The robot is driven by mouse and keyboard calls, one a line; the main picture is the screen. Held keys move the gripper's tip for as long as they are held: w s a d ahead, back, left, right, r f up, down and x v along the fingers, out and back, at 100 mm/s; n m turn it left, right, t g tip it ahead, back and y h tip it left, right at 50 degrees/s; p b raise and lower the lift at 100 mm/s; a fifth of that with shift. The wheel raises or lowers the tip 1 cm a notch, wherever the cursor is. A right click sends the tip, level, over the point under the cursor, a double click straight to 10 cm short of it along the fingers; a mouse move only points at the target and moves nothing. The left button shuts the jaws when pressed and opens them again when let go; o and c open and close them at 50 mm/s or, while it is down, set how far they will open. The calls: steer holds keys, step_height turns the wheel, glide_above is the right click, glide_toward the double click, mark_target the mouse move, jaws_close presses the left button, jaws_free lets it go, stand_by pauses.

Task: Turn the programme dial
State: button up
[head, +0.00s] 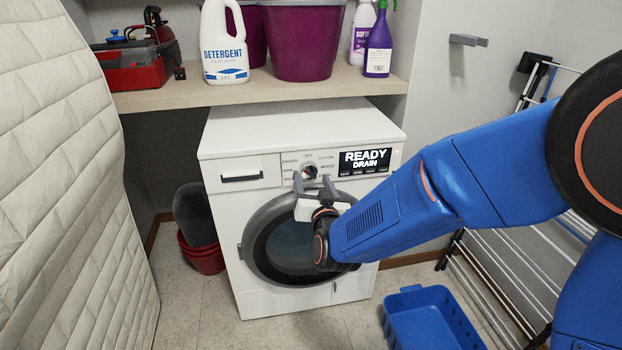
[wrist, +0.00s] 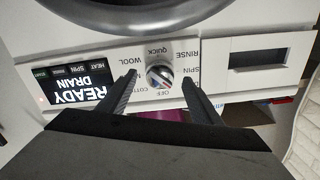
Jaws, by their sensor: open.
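The programme dial (head: 310,171) is a small round knob on the white washing machine's (head: 230,225) front panel. It shows larger in the wrist view (wrist: 159,79), grey with a pale bar across it, ringed by labels such as WOOL, QUICK, RINSE, SPIN and OFF. My gripper (head: 312,178) is open in front of the panel. In the wrist view its two dark fingers (wrist: 159,84) stand on either side of the dial, with a visible gap at each side. The lit display (head: 365,161) reads READY and DRAIN.
A shelf (head: 280,92) above the machine holds a detergent bottle (head: 224,45), purple tubs and a red toolbox. A blue basket (head: 430,318) and a drying rack stand at the right. A quilted panel (head: 75,180) fills the left.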

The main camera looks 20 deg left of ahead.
steer(key=v, duration=1.5)
steer(key=shift+d, duration=0.15)
steer(key=shift+f, duration=0.1)
steer(key=w+d+r+g+h, duration=0.1)
steer(key=w+d+g+h, duration=0.15)
steer(key=d, duration=0.95)
steer(key=w+d+r+g+h, duration=0.1)
steer(key=d+g, duration=0.2)
steer(key=d, duration=0.9)
steer(key=s+d+f+m+g+h, duration=0.2)
steer(key=s+d+g+h, duration=0.3)
steer(key=s+d, duration=1.3)
steer(key=d+m, duration=0.1)
steer(key=d, duration=0.3)
steer(key=shift+s+h, duration=0.25)
steer(key=shift+h, duration=0.1)
steer(key=shift+d, duration=0.1)
